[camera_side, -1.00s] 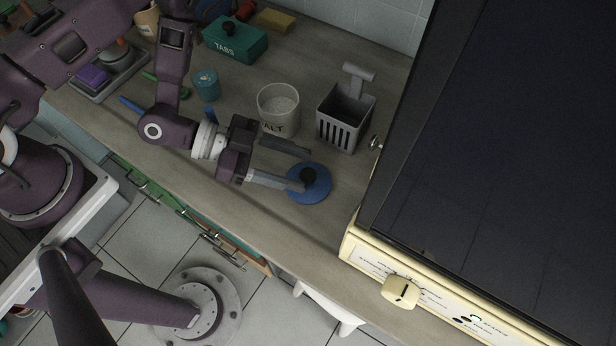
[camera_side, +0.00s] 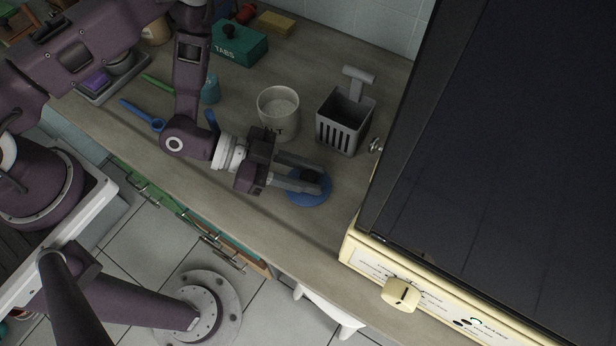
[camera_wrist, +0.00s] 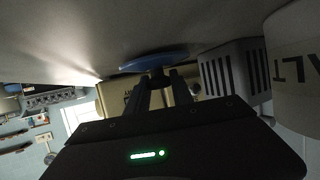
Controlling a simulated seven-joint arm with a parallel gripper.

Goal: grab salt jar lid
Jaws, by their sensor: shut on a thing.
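The salt jar lid (camera_side: 309,198) is a round blue disc with a dark knob, lying on the counter right of and nearer than the salt jar. It also shows in the wrist view as a blue disc (camera_wrist: 155,62). My gripper (camera_side: 318,183) is low over the lid, its two grey fingers shut on the knob. The fingers (camera_wrist: 157,78) meet the dark knob in the wrist view. The white salt jar (camera_side: 278,113) stands open with pale contents; my gripper's body partly covers its lettering from the side.
A grey slotted holder (camera_side: 343,125) stands behind the lid, close to the jar. A large dark-panelled cream appliance (camera_side: 400,292) is at the right. A green TABS box (camera_side: 238,46), a teal container (camera_side: 211,90) and a blue spoon (camera_side: 140,114) lie farther left. The counter's front edge is near.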

